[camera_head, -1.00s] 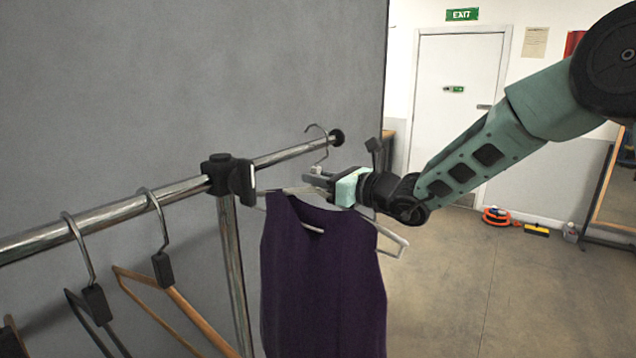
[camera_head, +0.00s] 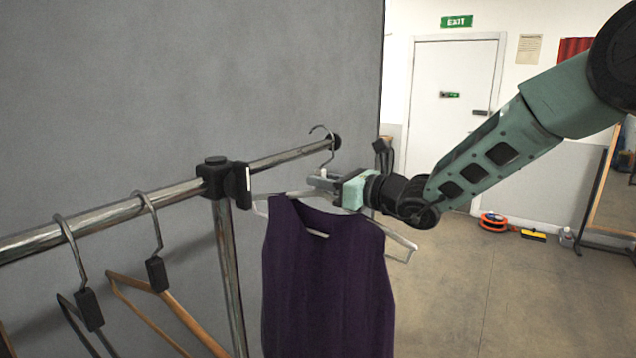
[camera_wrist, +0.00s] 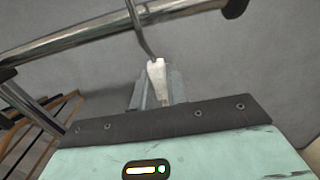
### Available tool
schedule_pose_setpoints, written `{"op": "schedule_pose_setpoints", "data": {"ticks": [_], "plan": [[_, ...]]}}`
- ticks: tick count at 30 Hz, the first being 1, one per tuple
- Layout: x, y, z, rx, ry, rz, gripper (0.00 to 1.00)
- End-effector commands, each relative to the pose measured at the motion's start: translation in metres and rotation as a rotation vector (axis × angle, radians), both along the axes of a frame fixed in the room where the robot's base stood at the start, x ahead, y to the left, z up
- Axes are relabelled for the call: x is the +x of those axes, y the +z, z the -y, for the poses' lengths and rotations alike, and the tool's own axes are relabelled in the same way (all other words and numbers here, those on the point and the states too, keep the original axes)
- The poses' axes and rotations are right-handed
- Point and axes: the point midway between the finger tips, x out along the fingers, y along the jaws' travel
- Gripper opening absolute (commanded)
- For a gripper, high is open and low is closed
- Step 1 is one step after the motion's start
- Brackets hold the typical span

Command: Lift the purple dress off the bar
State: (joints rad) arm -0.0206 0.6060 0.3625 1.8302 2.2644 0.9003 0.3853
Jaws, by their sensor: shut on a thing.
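The purple dress (camera_head: 325,275) hangs from a white hanger (camera_head: 400,239) near the free end of the metal bar (camera_head: 290,157). My gripper (camera_head: 325,180) is shut on the hanger's neck, just under the hook. In the wrist view my gripper (camera_wrist: 157,92) has the pale neck between its fingers. The metal hook (camera_head: 331,146) rises across the bar, with its curve above the bar close to the black end cap (camera_head: 334,142). I cannot tell whether the hook still touches the bar. The dress is out of sight in the wrist view.
A black clamp joint (camera_head: 214,178) and upright post (camera_head: 229,270) stand left of the dress. A wooden hanger (camera_head: 178,320) and a dark hanger (camera_head: 88,310) hang further left. A grey wall is behind the rack. Open floor (camera_head: 455,300) lies to the right.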

Motion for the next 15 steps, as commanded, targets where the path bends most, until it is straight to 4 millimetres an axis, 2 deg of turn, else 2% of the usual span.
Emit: {"op": "schedule_pose_setpoints", "data": {"ticks": [15], "plan": [[-0.014,0.000,0.020,0.001,0.000,0.002,0.00]]}}
